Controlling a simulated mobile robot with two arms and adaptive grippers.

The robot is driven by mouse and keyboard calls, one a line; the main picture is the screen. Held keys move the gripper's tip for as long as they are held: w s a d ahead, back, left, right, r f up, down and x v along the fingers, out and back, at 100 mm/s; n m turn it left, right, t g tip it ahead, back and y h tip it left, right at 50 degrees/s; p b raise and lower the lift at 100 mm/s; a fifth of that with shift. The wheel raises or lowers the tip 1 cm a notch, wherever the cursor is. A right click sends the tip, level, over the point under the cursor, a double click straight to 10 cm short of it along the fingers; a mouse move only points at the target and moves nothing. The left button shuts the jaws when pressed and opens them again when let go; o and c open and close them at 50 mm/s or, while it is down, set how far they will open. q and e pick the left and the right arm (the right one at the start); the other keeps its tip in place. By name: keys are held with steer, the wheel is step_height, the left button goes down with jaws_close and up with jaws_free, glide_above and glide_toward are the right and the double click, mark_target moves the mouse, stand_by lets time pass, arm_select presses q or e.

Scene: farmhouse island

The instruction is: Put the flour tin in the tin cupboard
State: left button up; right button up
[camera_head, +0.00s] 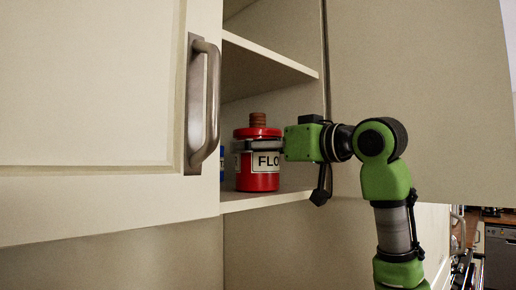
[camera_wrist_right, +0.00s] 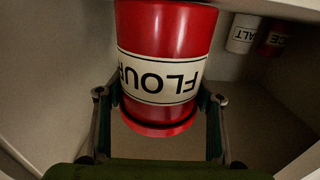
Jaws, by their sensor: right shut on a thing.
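The flour tin (camera_head: 257,181) is red with a white label and a brown knob on its lid. It is upright inside the open cupboard (camera_head: 270,202), at or just above the lower shelf; I cannot tell if its base touches. My right gripper (camera_head: 262,146) is shut around the tin's upper part, reaching in from the right. In the right wrist view the flour tin (camera_wrist_right: 165,45) shows upside down between the two fingers (camera_wrist_right: 160,105). My left gripper is not in view.
The left cupboard door (camera_head: 90,110) with its metal handle (camera_head: 204,105) covers part of the opening. The right door (camera_head: 425,90) stands open. A white salt tin (camera_wrist_right: 243,34) and a red tin (camera_wrist_right: 276,38) stand deeper in the cupboard. An upper shelf (camera_head: 262,66) is above the flour tin.

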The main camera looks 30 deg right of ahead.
steer(key=shift+f, duration=0.15)
steer(key=o, duration=1.4)
steer(key=shift+s, duration=0.1)
steer(key=o, duration=0.5)
steer(key=shift+s, duration=0.1)
steer(key=shift+b+v, duration=0.9)
steer(key=shift+v, duration=2.15)
steer(key=b+v, duration=0.1)
steer(key=v, duration=0.6)
steer(key=shift+s+d, duration=0.2)
steer(key=shift+s, duration=0.1)
